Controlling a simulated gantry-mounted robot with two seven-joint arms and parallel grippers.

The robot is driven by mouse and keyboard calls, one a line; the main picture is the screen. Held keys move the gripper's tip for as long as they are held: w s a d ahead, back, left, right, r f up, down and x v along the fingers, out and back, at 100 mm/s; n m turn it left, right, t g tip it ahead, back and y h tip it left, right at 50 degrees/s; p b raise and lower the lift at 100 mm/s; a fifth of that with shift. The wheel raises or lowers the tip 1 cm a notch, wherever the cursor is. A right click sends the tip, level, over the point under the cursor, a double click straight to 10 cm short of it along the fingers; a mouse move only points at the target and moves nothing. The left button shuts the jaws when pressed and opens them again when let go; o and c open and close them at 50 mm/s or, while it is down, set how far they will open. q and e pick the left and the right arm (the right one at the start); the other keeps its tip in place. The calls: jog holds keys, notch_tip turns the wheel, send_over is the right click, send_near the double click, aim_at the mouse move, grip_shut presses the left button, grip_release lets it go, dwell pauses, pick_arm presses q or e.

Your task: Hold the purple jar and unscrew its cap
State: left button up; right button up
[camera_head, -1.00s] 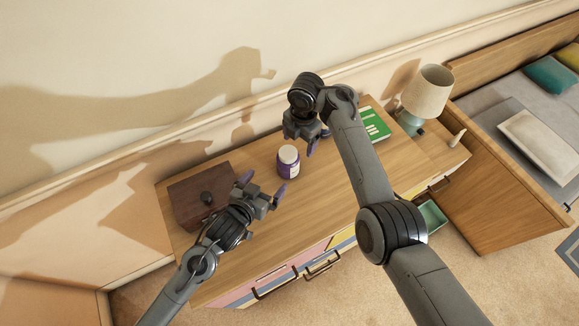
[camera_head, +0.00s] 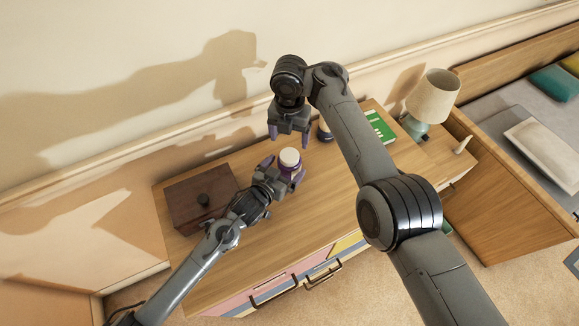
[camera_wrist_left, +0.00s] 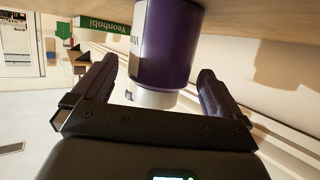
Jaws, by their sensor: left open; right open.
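The purple jar (camera_head: 290,171) stands upright on the wooden dresser top with its white cap (camera_head: 289,157) on. My left gripper (camera_head: 283,172) is open, with its fingers on either side of the jar. In the left wrist view, the purple body (camera_wrist_left: 166,48) and white cap (camera_wrist_left: 150,97) appear upside down between the spread fingers (camera_wrist_left: 155,85), with visible gaps on both sides. My right gripper (camera_head: 288,136) is open and points down, just behind and above the cap; nothing is between its fingers.
A dark wooden box (camera_head: 190,212) with a knob stands left of the jar. A small dark container (camera_head: 325,132) is partly hidden beside my right arm. A green book (camera_head: 380,127) and a lamp (camera_head: 432,97) are at right. The dresser's front middle (camera_head: 300,225) is clear.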

pick_arm(q)
jog(key=shift+x, duration=1.75)
jog(key=shift+c, duration=0.5)
